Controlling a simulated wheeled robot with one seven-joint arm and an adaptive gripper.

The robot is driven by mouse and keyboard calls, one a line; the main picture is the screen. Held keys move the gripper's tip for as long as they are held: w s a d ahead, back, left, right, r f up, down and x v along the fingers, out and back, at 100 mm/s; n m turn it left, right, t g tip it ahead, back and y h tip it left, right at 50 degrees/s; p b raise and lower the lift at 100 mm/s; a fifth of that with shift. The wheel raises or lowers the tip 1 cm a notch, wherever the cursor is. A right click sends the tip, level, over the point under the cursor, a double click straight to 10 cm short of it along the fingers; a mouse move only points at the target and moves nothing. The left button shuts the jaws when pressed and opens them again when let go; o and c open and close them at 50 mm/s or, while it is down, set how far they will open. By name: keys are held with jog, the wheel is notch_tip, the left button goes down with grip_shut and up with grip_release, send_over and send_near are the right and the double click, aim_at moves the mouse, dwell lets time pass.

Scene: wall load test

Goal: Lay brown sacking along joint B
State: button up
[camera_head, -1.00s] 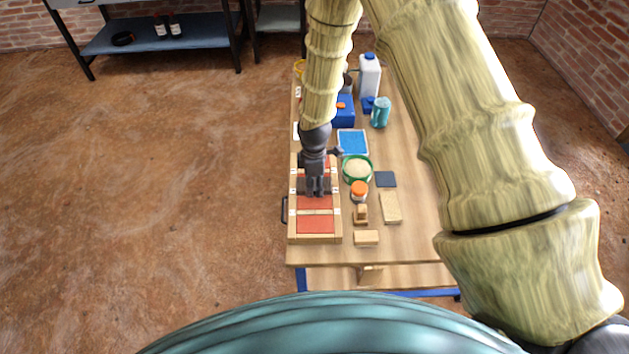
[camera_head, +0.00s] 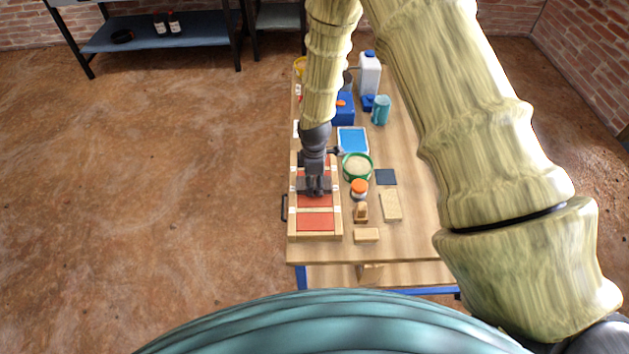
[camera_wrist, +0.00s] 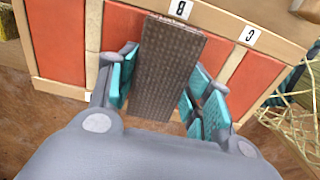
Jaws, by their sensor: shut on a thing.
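The brown sacking (camera_wrist: 165,70) shows in the wrist view as a flat, woven-looking strip between the teal fingers of my gripper (camera_wrist: 165,95). My gripper is shut on it. The strip lies over the panel frame at the label B (camera_wrist: 180,9), covering the place between two red panels; whether it touches the frame I cannot tell. The label C (camera_wrist: 249,34) is to its right. In the head view my gripper (camera_head: 315,190) is over the middle of the wooden frame with red panels (camera_head: 316,221), and hides the sacking there.
A green bowl of pale grains (camera_head: 357,166), an orange-lidded jar (camera_head: 359,188), wooden blocks (camera_head: 366,235) and a dark square (camera_head: 386,177) stand right of the frame. A blue tray (camera_head: 352,140) and white jug (camera_head: 369,74) are farther back. The table's front right is clear.

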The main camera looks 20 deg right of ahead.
jog(key=shift+f, duration=0.15)
jog(key=o, duration=1)
notch_tip(320, 180, up, 12)
dwell(0.3)
